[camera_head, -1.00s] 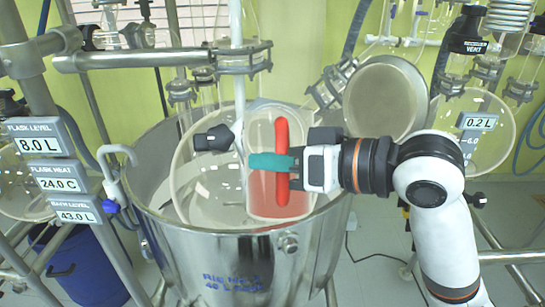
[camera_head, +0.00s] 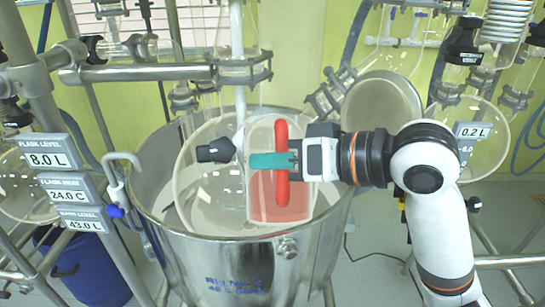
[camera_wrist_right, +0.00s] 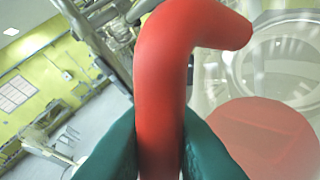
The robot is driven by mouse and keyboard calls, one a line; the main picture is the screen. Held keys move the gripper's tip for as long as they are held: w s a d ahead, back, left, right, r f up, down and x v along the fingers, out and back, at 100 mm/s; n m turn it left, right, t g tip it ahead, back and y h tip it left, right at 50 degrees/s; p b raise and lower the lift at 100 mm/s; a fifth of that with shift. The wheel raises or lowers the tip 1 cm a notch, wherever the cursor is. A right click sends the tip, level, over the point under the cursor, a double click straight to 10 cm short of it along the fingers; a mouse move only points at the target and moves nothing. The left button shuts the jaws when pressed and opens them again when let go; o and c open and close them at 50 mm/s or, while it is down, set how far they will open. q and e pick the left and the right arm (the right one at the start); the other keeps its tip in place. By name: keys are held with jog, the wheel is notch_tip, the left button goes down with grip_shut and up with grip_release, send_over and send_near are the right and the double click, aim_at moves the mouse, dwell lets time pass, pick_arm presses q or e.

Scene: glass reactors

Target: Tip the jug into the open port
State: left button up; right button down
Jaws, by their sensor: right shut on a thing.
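The clear jug (camera_head: 262,195) has a red handle (camera_head: 281,150) and a reddish liquid in its lower part. My right gripper (camera_head: 272,161) has teal fingers shut on the red handle. The right wrist view shows the fingers on both sides of the handle (camera_wrist_right: 160,110), with the red liquid (camera_wrist_right: 262,140) beside it. The jug is nearly upright in front of the round glass flask (camera_head: 205,190), above the front of the steel bath (camera_head: 235,262). A black-capped neck (camera_head: 215,150) shows left of the jug. I cannot tell which opening is the open port. My left gripper is not in view.
A steel frame with clamps (camera_head: 150,73) crosses behind the flask. A round metal lid (camera_head: 383,108) stands behind my right arm. A glass receiver (camera_head: 467,135) hangs at the right. Labels (camera_head: 48,162) and a blue drum (camera_head: 80,265) are at the left.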

aim_at(272, 187)
jog(key=shift+w+a+r+m+g+h+p, duration=0.1)
jog(key=shift+w+r+m+g+h+p, duration=0.15)
jog(key=shift+w+r+m+g+p, duration=1.1)
jog(key=shift+w+a+r+m+g+h+p, duration=0.15)
jog(key=shift+w+r+p, duration=0.65)
jog(key=shift+r+p, duration=1.2)
jog(key=shift+w+d+r+m+g+h+p, duration=0.1)
jog(key=shift+w+r+m+g+h+p, duration=0.2)
jog(key=shift+w+r+m+g+p, duration=0.75)
jog(key=w+r+m+g+p, duration=0.1)
jog(key=w+r+g, duration=0.3)
jog(key=w, duration=0.6)
jog(key=shift+w+a+r+m, duration=0.3)
jog(key=shift+a+r+m, duration=0.05)
jog(key=shift+r+m, duration=0.55)
dwell(1.1)
jog(key=shift+w, duration=0.15)
dwell(0.5)
